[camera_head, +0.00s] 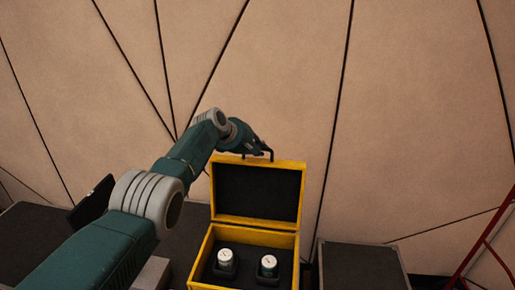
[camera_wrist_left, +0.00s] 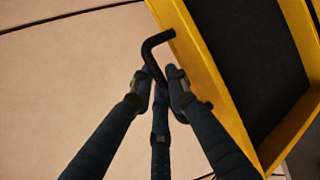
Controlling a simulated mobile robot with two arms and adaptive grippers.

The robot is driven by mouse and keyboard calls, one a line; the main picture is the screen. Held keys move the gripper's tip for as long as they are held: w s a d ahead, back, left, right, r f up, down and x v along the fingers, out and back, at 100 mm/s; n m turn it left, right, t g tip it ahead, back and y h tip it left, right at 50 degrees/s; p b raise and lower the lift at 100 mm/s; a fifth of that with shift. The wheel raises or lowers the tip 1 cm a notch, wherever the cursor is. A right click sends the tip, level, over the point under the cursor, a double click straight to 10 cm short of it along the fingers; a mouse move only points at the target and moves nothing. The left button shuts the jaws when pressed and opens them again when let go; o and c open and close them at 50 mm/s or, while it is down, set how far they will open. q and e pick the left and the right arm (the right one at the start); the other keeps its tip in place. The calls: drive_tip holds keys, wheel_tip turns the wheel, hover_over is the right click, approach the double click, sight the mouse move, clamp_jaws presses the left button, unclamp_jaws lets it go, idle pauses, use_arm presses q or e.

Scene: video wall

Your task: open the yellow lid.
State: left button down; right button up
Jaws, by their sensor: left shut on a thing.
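A yellow box (camera_head: 205,244) stands in the lower middle of the head view. Its yellow lid (camera_head: 257,222) is raised roughly upright at the back, with the black inner side facing me. A black bent handle (camera_head: 271,155) sticks out from the lid's top edge. My left gripper (camera_head: 262,147) is at this handle, above the lid. In the left wrist view the fingers of my left gripper (camera_wrist_left: 163,88) are shut on the black handle (camera_wrist_left: 154,45), beside the yellow lid frame (camera_wrist_left: 192,50). My right gripper is not in view.
A red metal frame (camera_head: 487,243) is at the far right. A tan panelled wall (camera_head: 400,110) rises behind.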

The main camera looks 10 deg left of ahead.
use_arm(q)
drive_tip(key=shift+s+f, duration=0.15)
drive_tip(key=shift+f, duration=0.2)
drive_tip(key=c, duration=1.9)
unclamp_jaws()
drive_tip(key=shift+f, duration=0.1)
drive_tip(key=shift+o, duration=1.1)
drive_tip(key=shift+d, duration=0.1)
